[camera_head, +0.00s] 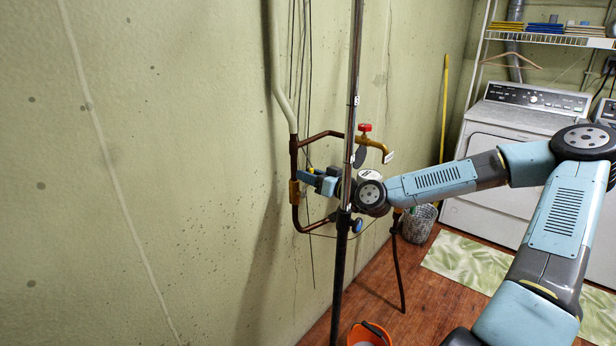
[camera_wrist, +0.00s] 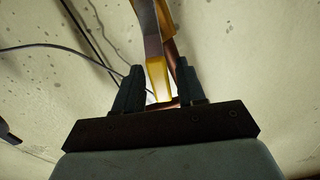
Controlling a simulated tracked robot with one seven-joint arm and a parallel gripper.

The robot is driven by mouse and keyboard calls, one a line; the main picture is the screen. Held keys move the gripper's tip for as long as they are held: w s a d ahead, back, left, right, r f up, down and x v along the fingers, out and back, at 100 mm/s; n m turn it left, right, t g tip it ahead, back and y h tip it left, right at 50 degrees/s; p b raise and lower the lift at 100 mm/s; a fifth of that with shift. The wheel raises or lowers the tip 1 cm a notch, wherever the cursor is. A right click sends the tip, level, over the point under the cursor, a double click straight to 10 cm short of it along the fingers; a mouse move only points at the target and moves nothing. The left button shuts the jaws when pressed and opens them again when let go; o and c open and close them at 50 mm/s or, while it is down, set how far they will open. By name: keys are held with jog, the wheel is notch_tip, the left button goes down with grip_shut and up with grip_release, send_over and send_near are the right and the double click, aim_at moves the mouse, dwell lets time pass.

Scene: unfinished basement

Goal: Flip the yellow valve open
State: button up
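The yellow valve handle (camera_wrist: 158,82) shows in the wrist view as a flat bar, yellow below and grey towards the top. It stands between the two dark fingers of my gripper (camera_wrist: 160,70), with light gaps beside it, so the fingers look open and not clamped. In the head view my gripper (camera_head: 305,176) reaches to the copper pipe loop on the wall, close to a brass valve body (camera_head: 294,192). The yellow handle is mostly hidden there by the gripper. Whether a finger touches the handle, I cannot tell.
A vertical metal pole (camera_head: 352,90) stands in front of my wrist. A brass tap with a red knob (camera_head: 365,127) is just above it. An orange bucket (camera_head: 369,334) is on the floor. A washer (camera_head: 510,140) stands behind on the right.

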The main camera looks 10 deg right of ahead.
grip_shut()
dwell(0.3)
jog(key=shift+s+a+n, duration=0.15)
jog(key=shift+a+n, duration=0.15)
jog(key=shift+n, duration=0.1)
jog(key=shift+s+a+n, duration=0.25)
jog(key=shift+s+n, duration=0.15)
jog(key=shift+n, duration=0.5)
jog(key=shift+d, duration=0.1)
jog(key=shift+o, duration=0.7)
grip_release()
jog(key=shift+r, duration=0.1)
